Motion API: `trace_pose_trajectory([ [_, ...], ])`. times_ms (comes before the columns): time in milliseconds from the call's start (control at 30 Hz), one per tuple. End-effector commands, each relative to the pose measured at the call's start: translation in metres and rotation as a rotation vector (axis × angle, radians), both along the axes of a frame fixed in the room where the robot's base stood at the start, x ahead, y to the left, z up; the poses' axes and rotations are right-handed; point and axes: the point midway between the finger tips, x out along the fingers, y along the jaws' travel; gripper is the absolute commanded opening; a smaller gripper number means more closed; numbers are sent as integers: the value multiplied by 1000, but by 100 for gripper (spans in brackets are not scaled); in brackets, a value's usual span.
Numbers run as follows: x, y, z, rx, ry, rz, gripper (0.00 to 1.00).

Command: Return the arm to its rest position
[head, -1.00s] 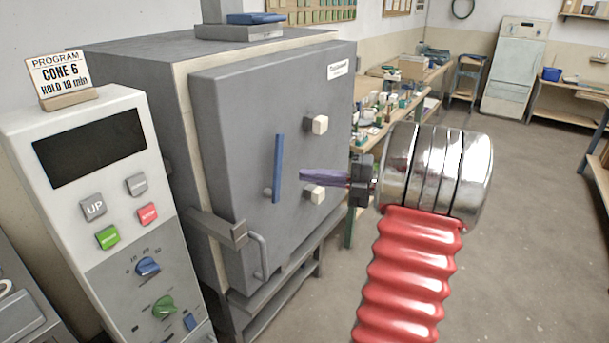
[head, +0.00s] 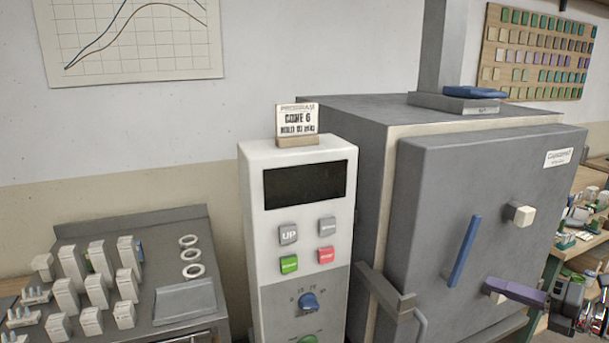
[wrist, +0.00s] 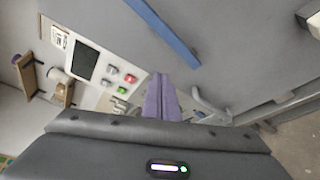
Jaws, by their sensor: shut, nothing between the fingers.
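My gripper (head: 516,292) shows at the lower right of the head view, with its purple fingers pointing left in front of the kiln door (head: 505,200). In the wrist view its two purple fingers (wrist: 161,98) lie together, shut and empty. The rest of my arm is mostly out of the head view. The kiln's blue handle (head: 464,250) is left of the fingertips in the head view, and I see a gap between them in the picture.
A control panel (head: 295,220) with a dark display and coloured buttons stands left of the kiln. A metal bench (head: 190,235) with several white pieces is at the left. A cluttered workbench (head: 575,225) is at the far right. A metal latch (head: 390,300) juts from the kiln's front.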

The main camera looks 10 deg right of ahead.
Motion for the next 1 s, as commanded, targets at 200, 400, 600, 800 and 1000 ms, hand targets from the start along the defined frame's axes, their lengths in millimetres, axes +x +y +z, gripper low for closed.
trace_pose_trajectory([
  [200, -16, 16, -44, -309, -5, 95, 0],
  [400, -32, 48, -71, -623, -31, 273, 0],
  [600, -46, 89, -88, -949, -102, 535, 0],
  [800, -63, 132, -99, -1269, -232, 872, 0],
  [1000, -81, 170, -101, -1552, -415, 1235, 0],
])
